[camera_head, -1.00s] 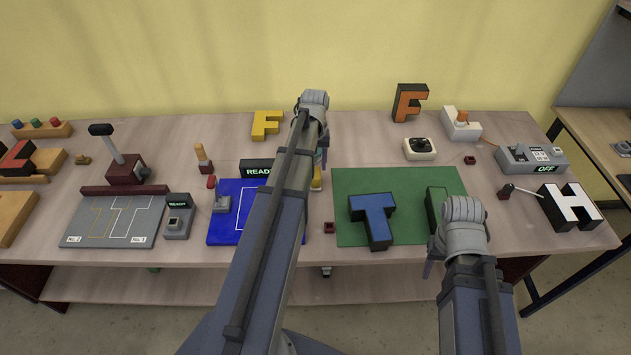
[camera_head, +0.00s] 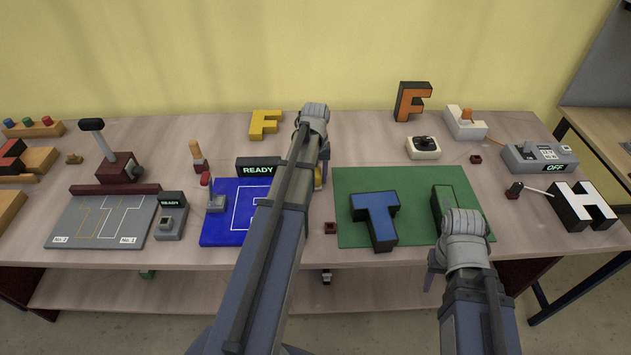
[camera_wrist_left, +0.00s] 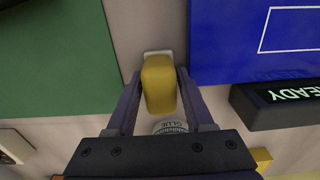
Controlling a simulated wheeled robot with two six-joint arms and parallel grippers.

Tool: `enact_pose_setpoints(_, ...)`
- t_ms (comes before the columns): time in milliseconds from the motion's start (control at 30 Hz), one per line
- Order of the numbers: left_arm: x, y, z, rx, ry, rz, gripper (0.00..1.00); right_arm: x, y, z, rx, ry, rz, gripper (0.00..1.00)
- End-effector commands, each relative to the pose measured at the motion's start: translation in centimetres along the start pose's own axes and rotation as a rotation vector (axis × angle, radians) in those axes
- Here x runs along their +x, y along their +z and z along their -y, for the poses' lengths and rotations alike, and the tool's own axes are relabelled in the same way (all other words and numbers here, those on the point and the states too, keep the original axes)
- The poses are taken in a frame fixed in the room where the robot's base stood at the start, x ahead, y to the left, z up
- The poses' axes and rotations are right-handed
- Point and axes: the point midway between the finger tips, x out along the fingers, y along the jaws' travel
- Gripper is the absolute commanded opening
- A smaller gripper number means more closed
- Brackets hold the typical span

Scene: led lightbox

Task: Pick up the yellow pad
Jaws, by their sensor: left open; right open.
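The yellow pad (camera_wrist_left: 158,84) is an upright rounded block on a pale base, between the fingers of my left gripper (camera_wrist_left: 157,90) in the left wrist view. The fingers stand open on either side of it; I cannot tell whether they touch it. In the head view only a sliver of the pad (camera_head: 319,178) shows beside my left arm, and my left gripper (camera_head: 322,165) is mostly hidden behind its wrist.
A jar labelled GLUE (camera_wrist_left: 170,127) stands close to the pad. The blue board (camera_head: 222,225) lies left, the green mat (camera_head: 350,183) right, with a blue letter T (camera_head: 375,215) on it.

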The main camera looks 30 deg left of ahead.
Motion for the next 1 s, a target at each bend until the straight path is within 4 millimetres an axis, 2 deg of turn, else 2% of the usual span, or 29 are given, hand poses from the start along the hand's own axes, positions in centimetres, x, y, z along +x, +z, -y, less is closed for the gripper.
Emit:
enact_pose_setpoints(100, -0.11, 0.00, 0.01, 0.000, 0.000, 0.000, 0.50, -0.11, 0.01, -0.01, 0.000, 0.000, 0.000, 0.50)
enact_pose_setpoints(567, -0.10, -0.01, 0.01, 0.000, 0.000, 0.000, 0.00, -0.10, 0.01, -0.01, 0.000, 0.000, 0.000, 0.50)
enact_pose_setpoints(1000, -0.46, -0.01, 0.01, 0.000, 0.000, 0.000, 0.00, -0.45, 0.03, -0.04, 0.000, 0.000, 0.000, 0.50)
